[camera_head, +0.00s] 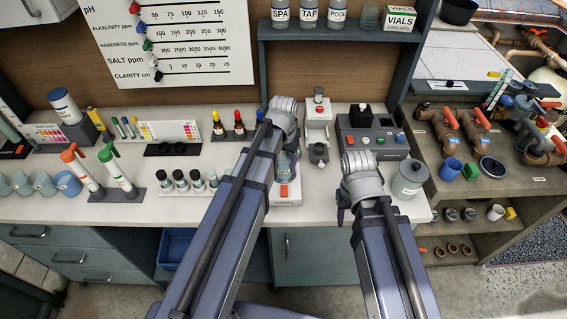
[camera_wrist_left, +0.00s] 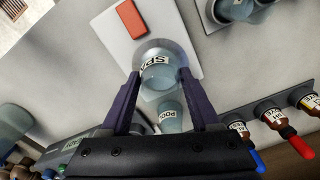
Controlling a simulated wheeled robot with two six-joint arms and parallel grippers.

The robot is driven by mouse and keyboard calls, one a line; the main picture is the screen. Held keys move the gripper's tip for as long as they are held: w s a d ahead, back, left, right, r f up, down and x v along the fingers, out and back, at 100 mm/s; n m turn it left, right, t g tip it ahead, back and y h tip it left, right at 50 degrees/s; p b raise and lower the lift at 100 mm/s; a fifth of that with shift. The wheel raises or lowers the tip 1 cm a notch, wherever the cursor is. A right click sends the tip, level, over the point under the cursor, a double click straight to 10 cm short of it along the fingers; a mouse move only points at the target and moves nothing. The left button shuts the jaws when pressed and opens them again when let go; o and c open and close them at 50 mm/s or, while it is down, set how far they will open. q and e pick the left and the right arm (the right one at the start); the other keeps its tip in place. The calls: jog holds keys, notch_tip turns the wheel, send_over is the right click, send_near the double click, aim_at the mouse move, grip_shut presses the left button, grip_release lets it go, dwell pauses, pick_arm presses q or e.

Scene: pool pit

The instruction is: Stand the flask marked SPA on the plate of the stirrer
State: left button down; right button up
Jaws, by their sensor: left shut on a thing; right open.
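The flask marked SPA (camera_wrist_left: 158,74) is clear glass with a white label. It is between the two dark fingers of my left gripper (camera_wrist_left: 160,84), which is shut on it. The white stirrer (camera_wrist_left: 152,22) with a red switch lies below it, and the flask is over its round plate; I cannot tell whether they touch. In the head view the stirrer (camera_head: 287,199) is partly hidden by my left arm, and the flask (camera_head: 288,163) shows beside my left gripper (camera_head: 284,145). My right gripper (camera_head: 344,205) is open and empty near the bench's front edge.
A flask marked POOL (camera_wrist_left: 172,117) shows behind the SPA flask in the left wrist view. Dropper bottles (camera_head: 239,126) stand left of my left arm. Small vials (camera_head: 181,180) stand left of the stirrer.

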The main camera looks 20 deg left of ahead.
pick_arm(q)
jog(key=shift+d+f, duration=0.1)
jog(key=shift+f, duration=0.05)
jog(key=shift+c, duration=2.2)
grip_release()
jog(key=shift+o, duration=0.7)
jog(key=shift+w+f, duration=0.1)
jog(key=shift+w, duration=0.1)
jog(key=shift+o, duration=1.3)
notch_tip(320, 180, up, 7)
jog(key=p, duration=0.7)
jog(key=shift+s, duration=0.1)
